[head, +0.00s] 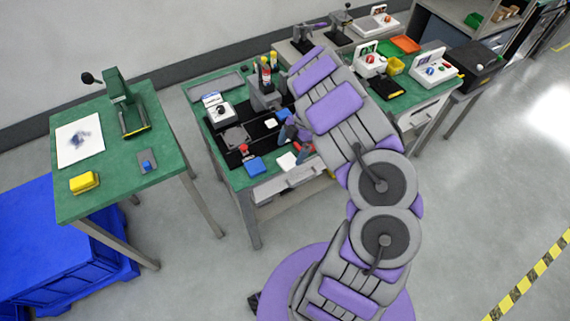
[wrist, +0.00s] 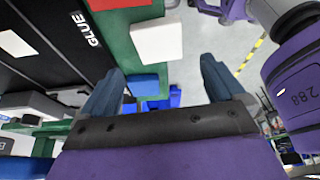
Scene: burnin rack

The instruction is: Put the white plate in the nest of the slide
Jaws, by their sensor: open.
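A white plate (head: 287,161) lies on the green bench near its front edge, beside a blue block (head: 256,165). In the wrist view the white plate (wrist: 157,42) lies on the green top, ahead of my gripper (wrist: 160,70). My gripper is open, with nothing between its fingers. In the head view my gripper (head: 290,131) hangs over the middle bench, partly hidden by my arm. A second, smaller white piece (head: 271,123) sits on a black surface further back; a white piece also shows at the left in the wrist view (wrist: 15,43). I cannot clearly tell the slide and its nest.
A black strip marked GLUE (wrist: 85,30) runs beside the plate. Bottles (head: 266,76) and a white device with a black knob (head: 220,112) stand on the bench. A left table (head: 110,170) holds a press (head: 128,108) and a yellow block (head: 84,182).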

